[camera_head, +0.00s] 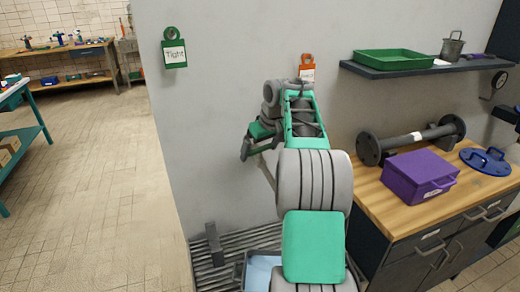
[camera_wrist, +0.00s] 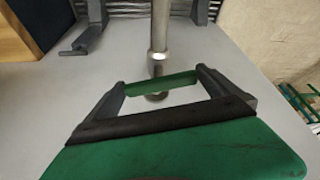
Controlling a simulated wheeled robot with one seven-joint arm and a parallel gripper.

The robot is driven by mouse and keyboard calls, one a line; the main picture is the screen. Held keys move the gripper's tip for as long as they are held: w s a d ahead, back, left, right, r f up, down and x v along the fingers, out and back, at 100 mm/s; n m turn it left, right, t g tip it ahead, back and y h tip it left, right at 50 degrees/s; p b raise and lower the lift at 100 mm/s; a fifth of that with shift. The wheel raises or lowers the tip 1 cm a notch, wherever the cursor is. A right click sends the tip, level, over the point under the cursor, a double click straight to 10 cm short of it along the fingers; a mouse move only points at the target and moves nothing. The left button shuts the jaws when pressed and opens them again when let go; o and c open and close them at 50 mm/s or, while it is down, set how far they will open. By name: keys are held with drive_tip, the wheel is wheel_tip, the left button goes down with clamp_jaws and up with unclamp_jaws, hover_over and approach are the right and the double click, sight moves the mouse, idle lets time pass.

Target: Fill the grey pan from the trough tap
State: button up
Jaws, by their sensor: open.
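My gripper (camera_head: 250,148) is raised in front of the grey wall, left of the bench. In the wrist view its two dark fingers (camera_wrist: 160,84) are spread apart, with nothing clearly held between them. A metal pipe (camera_wrist: 158,32) runs down from the top edge of the wrist view towards the gap between the fingers. It may be the tap; I cannot tell whether it touches the gripper. A grey-rimmed shape with a pale blue inside (camera_head: 262,272) shows low in the head view, partly hidden by my arm. I cannot tell whether it is the pan or the trough.
A slatted grate (camera_head: 228,272) with an upright grey bracket (camera_head: 213,243) lies below. The wooden bench (camera_head: 385,205) at right holds a purple box (camera_head: 415,178) and a flanged pipe. The shelf (camera_head: 400,70) above holds a green tray (camera_head: 393,60). Open tiled floor is at left.

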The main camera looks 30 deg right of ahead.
drive_tip(key=p+v, duration=0.2)
drive_tip(key=v, duration=0.5)
drive_tip(key=shift+r, duration=0.4)
drive_tip(key=shift+s, duration=0.1)
idle(0.4)
